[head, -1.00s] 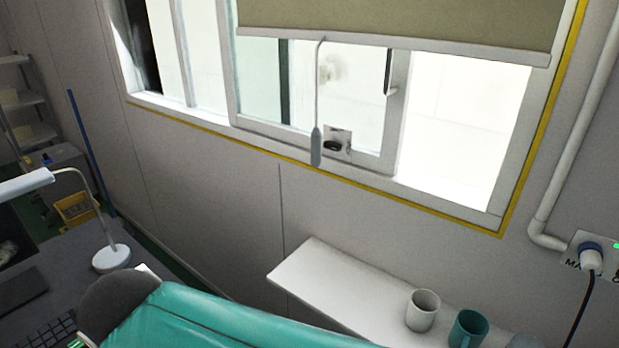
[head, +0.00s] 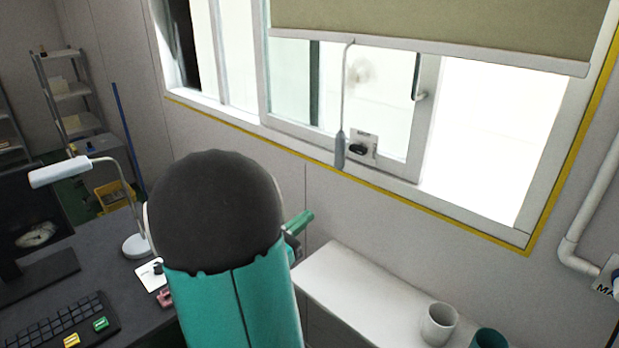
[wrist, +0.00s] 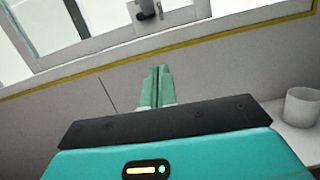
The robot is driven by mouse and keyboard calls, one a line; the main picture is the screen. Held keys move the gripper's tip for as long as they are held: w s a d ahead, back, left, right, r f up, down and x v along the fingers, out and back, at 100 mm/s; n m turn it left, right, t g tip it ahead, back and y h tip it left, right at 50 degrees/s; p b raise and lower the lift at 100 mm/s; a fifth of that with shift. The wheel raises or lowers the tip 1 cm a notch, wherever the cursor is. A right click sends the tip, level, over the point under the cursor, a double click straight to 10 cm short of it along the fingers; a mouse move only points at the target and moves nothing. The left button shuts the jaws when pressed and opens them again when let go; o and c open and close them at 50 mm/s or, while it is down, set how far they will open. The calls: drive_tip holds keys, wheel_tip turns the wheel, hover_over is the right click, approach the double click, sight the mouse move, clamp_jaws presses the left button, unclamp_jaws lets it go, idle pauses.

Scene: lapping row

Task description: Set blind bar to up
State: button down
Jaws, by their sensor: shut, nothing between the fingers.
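The blind bar (head: 440,54) is a pale rail along the lower edge of an olive roller blind (head: 430,22), which covers the upper part of the window in the head view. A thin pull with a grey handle (head: 340,150) hangs from the bar in front of the window frame. My gripper (wrist: 157,70) shows in the wrist view with its green fingers together and empty, pointing at the wall below the window. In the head view my arm hides most of it; a green finger (head: 301,222) shows below and left of the handle, apart from it.
A black knob on a plate (head: 358,149) sits beside the handle. A white shelf (head: 345,285) below the window bears a white mug (head: 438,324) and a teal mug (head: 489,340). A desk lamp (head: 136,245) and keyboard (head: 55,330) stand on the left.

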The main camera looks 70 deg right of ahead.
drive_tip(key=s+d+r, duration=0.3)
drive_tip(key=d+r, duration=0.3)
drive_tip(key=d, duration=0.3)
drive_tip(key=shift+s+d+n+h, duration=0.3)
drive_tip(key=shift+s+d+n, duration=0.1)
drive_tip(key=shift+r, duration=0.25)
wheel_tip(320, 180, up, 46)
idle(0.5)
